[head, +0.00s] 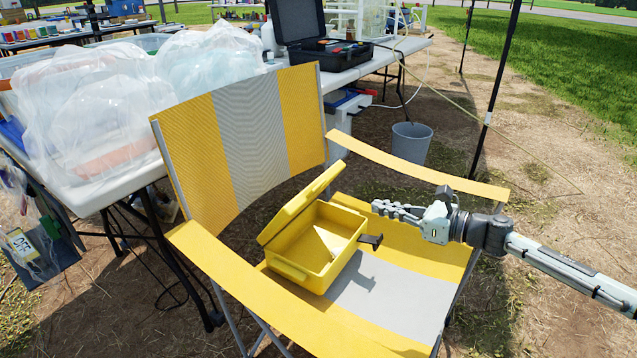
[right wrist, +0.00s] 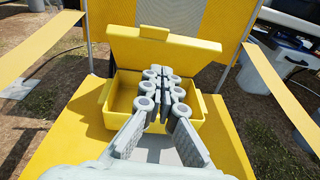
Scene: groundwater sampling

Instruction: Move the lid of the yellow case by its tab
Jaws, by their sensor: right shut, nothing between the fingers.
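The yellow case (head: 315,262) sits on the seat of a yellow and grey folding chair. Its lid (head: 300,205) stands open, tilted up from the hinge side. In the right wrist view the lid (right wrist: 135,50) rises behind the case body (right wrist: 205,125), with a small darker yellow tab (right wrist: 153,33) at its top edge. My right gripper (head: 377,208) is shut and empty, right of the case and apart from the lid. It also shows in the wrist view (right wrist: 160,72), hiding part of the case. My left gripper is not in view.
The chair's armrests (head: 415,172) flank the seat, and its striped backrest (head: 245,135) rises behind the case. A white table (head: 85,195) with plastic-wrapped items stands at left. A black open case (head: 300,22) is on another table behind. A grey bucket (head: 411,142) stands on the ground.

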